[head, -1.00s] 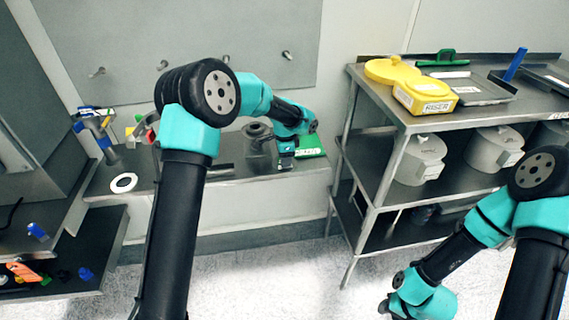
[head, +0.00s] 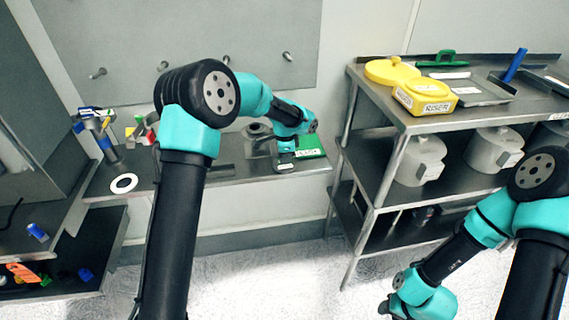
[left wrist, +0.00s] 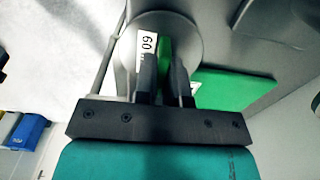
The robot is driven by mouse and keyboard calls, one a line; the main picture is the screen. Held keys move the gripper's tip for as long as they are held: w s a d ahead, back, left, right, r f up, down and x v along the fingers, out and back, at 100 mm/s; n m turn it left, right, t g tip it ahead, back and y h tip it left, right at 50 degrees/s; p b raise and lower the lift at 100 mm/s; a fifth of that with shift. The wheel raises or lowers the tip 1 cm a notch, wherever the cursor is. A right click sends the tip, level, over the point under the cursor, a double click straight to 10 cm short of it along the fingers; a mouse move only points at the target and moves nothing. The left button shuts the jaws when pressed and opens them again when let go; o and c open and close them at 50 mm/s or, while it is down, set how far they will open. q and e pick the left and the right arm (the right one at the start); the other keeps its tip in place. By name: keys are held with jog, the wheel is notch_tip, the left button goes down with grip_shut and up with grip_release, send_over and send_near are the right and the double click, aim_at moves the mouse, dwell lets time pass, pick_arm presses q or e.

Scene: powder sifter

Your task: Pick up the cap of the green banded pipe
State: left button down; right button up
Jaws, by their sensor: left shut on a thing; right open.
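My left gripper (head: 284,163) is low over the back counter, beside a green labelled block. In the left wrist view its fingers (left wrist: 165,75) are shut on a narrow green upright part (left wrist: 165,50) of a round grey cap (left wrist: 185,30). The cap has a white "09" label. In the head view the gripper and arm mostly hide the cap. A grey flanged piece (head: 257,131) stands just left of that gripper. I cannot make out a green band on any pipe. My right gripper (head: 393,308) is open and empty at the lower right.
The green block (head: 310,146) sits on the counter (head: 215,185); a white ring (head: 124,183) lies at its left. A blue-banded pipe (head: 107,148) stands further left. The right shelf (head: 440,120) holds yellow containers (head: 425,94) and grey drums (head: 418,162).

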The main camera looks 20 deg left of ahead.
pick_arm(q)
jog(key=shift+s+f, duration=0.15)
jog(key=shift+f, duration=0.05)
jog(key=shift+r, duration=1.75)
jog(key=shift+s+d+r, duration=0.15)
jog(key=shift+s, duration=0.1)
jog(key=s+d+r, duration=0.1)
jog(key=s+d, duration=0.3)
jog(key=s, duration=1)
jog(key=shift+s+r, duration=0.2)
jog(key=shift+s, duration=0.15)
jog(key=w+a+f+n, duration=0.2)
jog(key=w+a+n, duration=0.3)
jog(key=n, duration=0.4)
jog(key=shift+w+a, duration=0.25)
jog(key=shift+w, duration=0.25)
